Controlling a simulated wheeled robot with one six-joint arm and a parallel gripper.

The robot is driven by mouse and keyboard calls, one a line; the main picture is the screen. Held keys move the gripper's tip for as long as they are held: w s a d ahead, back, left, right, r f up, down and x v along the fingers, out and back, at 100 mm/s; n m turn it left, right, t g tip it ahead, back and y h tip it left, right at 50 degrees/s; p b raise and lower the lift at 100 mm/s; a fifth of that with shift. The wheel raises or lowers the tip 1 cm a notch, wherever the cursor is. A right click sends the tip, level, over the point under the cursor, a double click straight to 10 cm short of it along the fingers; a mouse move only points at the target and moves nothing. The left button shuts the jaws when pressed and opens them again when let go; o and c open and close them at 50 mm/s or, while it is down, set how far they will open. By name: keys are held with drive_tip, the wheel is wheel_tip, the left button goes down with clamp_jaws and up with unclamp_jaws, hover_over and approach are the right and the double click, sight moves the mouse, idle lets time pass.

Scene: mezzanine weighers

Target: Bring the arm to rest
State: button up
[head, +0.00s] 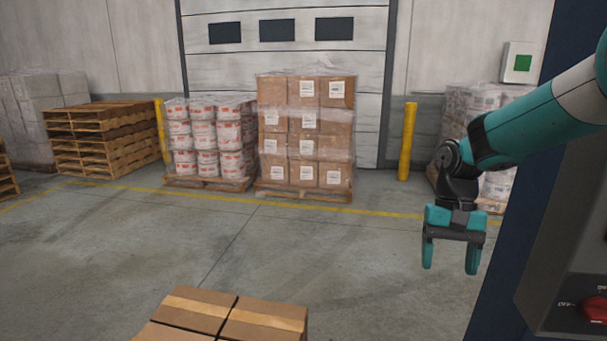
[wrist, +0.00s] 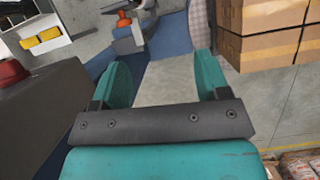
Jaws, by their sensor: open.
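My gripper (head: 449,262) hangs at the right of the head view, fingers pointing down, at the end of my teal arm. It is open and empty, with a clear gap between its two fingers. In the wrist view, my gripper (wrist: 164,78) shows both teal fingers apart, with only grey and blue floor between them. Nothing touches the fingers in either view.
A dark cabinet with a red switch (head: 595,309) stands close at the right. Cardboard boxes (head: 200,309) are at the bottom of the head view. Wrapped pallets of boxes (head: 305,120) and tubs (head: 208,135) stand by the shutter door. The floor between is clear.

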drive_tip(key=s+a+r+n+t+y, duration=0.1)
drive_tip(key=s+a+r+n, duration=0.1)
drive_tip(key=s, duration=0.5)
drive_tip(key=s+a+r+n+t+y, duration=0.1)
drive_tip(key=s+a+r+n, duration=0.1)
drive_tip(key=s+a+n, duration=0.3)
drive_tip(key=s+a+r+n+t+y, duration=0.1)
drive_tip(key=s+a+r+n, duration=0.1)
drive_tip(key=s, duration=0.9)
drive_tip(key=shift+s+a+r+n+t, duration=0.35)
drive_tip(key=shift+a+n, duration=0.35)
drive_tip(key=shift+a, duration=0.5)
drive_tip(key=shift+w, duration=0.15)
drive_tip(key=shift+c, duration=0.2)
